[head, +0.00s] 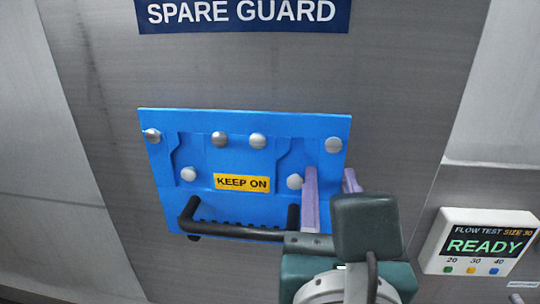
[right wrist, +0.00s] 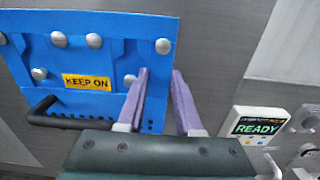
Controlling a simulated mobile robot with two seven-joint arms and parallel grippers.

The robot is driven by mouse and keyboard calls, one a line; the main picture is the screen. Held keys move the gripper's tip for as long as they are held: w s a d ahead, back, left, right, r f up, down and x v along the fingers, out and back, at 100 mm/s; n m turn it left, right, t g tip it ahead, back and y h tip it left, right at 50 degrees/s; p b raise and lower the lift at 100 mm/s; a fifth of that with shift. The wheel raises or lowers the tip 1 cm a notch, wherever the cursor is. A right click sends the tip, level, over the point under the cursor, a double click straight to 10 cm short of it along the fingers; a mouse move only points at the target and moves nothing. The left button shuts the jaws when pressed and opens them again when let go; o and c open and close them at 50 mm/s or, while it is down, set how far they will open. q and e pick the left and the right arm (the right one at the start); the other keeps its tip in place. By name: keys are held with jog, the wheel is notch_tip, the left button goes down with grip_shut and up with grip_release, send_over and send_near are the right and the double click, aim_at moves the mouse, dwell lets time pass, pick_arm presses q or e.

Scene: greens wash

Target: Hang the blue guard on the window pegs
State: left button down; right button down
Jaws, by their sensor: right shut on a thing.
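The blue guard (head: 235,150) is a flat panel with a yellow "KEEP ON" label and a black bar handle (head: 240,233) along its lower edge. It lies against the grey metal wall, slightly tilted, with several round silver heads showing across its face. My right gripper (head: 330,172) is at its lower right edge, shut on the guard, one purple finger in front of the face and the other beyond the right edge. The exact grip spot is hidden. The right wrist view also shows the guard (right wrist: 115,55) and the fingers (right wrist: 160,72). My left gripper is out of view. I cannot identify window pegs.
A dark blue "SPARE GUARD" sign (head: 240,14) is on the wall above the guard. A white flow test box (head: 480,242) reading "READY" is at the right, clear of my gripper. Bare metal wall surrounds the guard.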

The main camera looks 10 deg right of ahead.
dwell(0.4)
jog(key=shift+s+a, duration=0.1)
jog(key=shift+s, duration=0.05)
dwell(0.4)
jog(key=shift+s+a, duration=0.15)
jog(key=shift+s, duration=0.5)
jog(key=shift+s+b, duration=0.1)
jog(key=shift+b, duration=0.2)
jog(key=shift+s+a, duration=0.25)
jog(key=shift+s, duration=0.35)
jog(key=shift+b+v, duration=0.4)
jog(key=shift+v, duration=0.8)
jog(key=shift+s, duration=0.15)
